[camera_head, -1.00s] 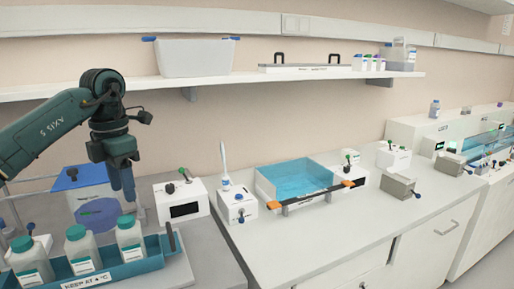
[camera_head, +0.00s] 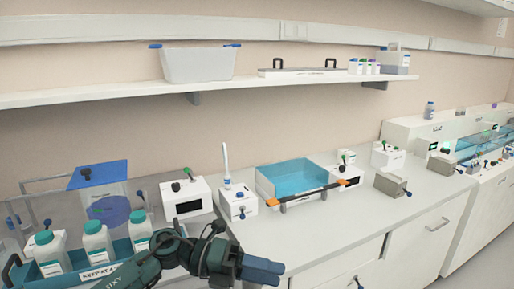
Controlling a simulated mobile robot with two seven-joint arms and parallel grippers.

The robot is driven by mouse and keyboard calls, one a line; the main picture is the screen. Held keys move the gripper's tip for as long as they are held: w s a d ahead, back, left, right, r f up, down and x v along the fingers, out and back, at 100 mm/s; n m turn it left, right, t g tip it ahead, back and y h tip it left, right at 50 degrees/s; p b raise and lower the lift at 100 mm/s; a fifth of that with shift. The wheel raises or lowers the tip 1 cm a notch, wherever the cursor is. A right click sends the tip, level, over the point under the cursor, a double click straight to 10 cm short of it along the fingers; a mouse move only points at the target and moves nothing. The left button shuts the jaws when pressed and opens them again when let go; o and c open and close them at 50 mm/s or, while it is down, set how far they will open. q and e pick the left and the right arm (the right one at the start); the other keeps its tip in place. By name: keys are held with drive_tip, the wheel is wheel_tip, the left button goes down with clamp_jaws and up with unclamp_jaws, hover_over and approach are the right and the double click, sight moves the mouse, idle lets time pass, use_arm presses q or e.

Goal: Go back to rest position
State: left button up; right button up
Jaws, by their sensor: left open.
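My left gripper (camera_head: 264,269) is dark teal with bluish fingers. It is low in the picture, in front of the counter's front edge, pointing right. It is open and nothing shows between its fingers. My left arm comes in from the bottom left and crosses in front of part of the teal tray (camera_head: 68,267). In the tray stand several white bottles with green caps, such as this bottle (camera_head: 98,243), upright beside each other. My right gripper is not in view.
Behind the tray is a blue-lidded box (camera_head: 98,175). White devices, one of them a box with a dark screen (camera_head: 187,199), and a blue water bath (camera_head: 295,180) line the counter. A shelf (camera_head: 120,96) runs above. The counter front at right (camera_head: 330,235) is clear.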

use_arm(q)
drive_tip(key=s+a+f+n+t+y+p, duration=0.15)
drive_tip(key=a+f+n+t+y, duration=0.3)
drive_tip(key=n, duration=0.75)
drive_tip(key=s+a+f+n+t+y+p, duration=0.1)
drive_tip(key=s+a+f+n+t+y, duration=0.15)
drive_tip(key=a+f+n+t, duration=0.6)
drive_tip(key=s+d+f+n+t+y+p, duration=0.1)
drive_tip(key=s+n+t+y, duration=0.3)
drive_tip(key=n, duration=1.1)
drive_tip(key=s+a+f+n+g+y, duration=0.1)
drive_tip(key=s+a+f+n+g, duration=0.2)
drive_tip(key=s+f, duration=0.4)
drive_tip(key=shift+s+a+f+n+g+y, duration=0.4)
drive_tip(key=shift+s+a+n, duration=0.05)
drive_tip(key=shift+s+a, duration=0.05)
